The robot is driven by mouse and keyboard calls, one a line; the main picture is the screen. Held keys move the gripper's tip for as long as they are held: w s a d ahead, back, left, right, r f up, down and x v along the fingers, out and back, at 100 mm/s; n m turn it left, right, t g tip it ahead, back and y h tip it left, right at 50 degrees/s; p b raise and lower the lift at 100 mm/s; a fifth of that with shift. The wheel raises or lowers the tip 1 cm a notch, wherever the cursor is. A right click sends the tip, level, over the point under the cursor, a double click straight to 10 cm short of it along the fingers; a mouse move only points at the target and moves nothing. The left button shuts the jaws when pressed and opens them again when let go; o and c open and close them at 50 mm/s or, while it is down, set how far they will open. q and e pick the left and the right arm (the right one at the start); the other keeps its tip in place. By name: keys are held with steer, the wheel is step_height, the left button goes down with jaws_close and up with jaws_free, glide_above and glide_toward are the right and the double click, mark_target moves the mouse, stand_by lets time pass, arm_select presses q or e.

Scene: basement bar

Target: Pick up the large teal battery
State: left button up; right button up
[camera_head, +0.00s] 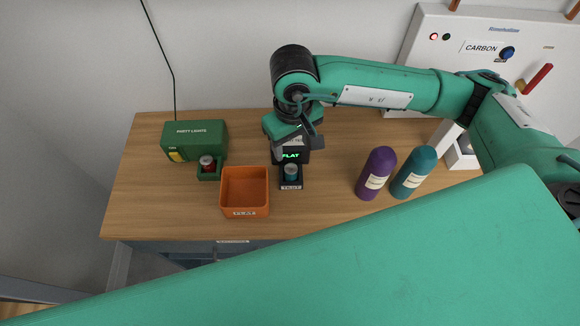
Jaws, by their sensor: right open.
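A small teal cylinder (291,171), which looks like the teal battery, stands upright in a dark tester (291,183) labelled TEST, near the middle of the table. The tester's display (291,156) reads FLAT in green. My right gripper (299,143) reaches in from the right and hangs just behind and above the battery, overlapping the tester's upper part in the picture. It is open and holds nothing that I can see. Its fingertips are hard to make out. I cannot tell if they touch the tester. My left gripper is not in view.
An orange bin (245,212) stands just left of the tester. A green PARTY LIGHTS box (193,139) with a red battery (206,162) in its holder is farther left. Purple (375,173) and teal (413,172) bottles stand right. A white CARBON panel (428,65) is behind.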

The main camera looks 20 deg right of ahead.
mark_target(291, 168)
step_height(291, 168, down, 4)
steer(key=shift+s+r+p, duration=0.1)
steer(key=shift+r+p, duration=0.05)
steer(key=shift+p, duration=0.3)
steer(key=shift+f, duration=0.25)
steer(key=shift+a+f+p, duration=0.15)
steer(key=shift+f+p, duration=0.65)
steer(key=shift+p, duration=0.15)
step_height(291, 168, down, 2)
steer(key=shift+f+p, duration=0.15)
steer(key=shift+p, duration=0.45)
steer(key=shift+f, duration=0.7)
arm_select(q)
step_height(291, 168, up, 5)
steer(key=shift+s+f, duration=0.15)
arm_select(e)
steer(key=shift+c, duration=0.4)
jaws_close()
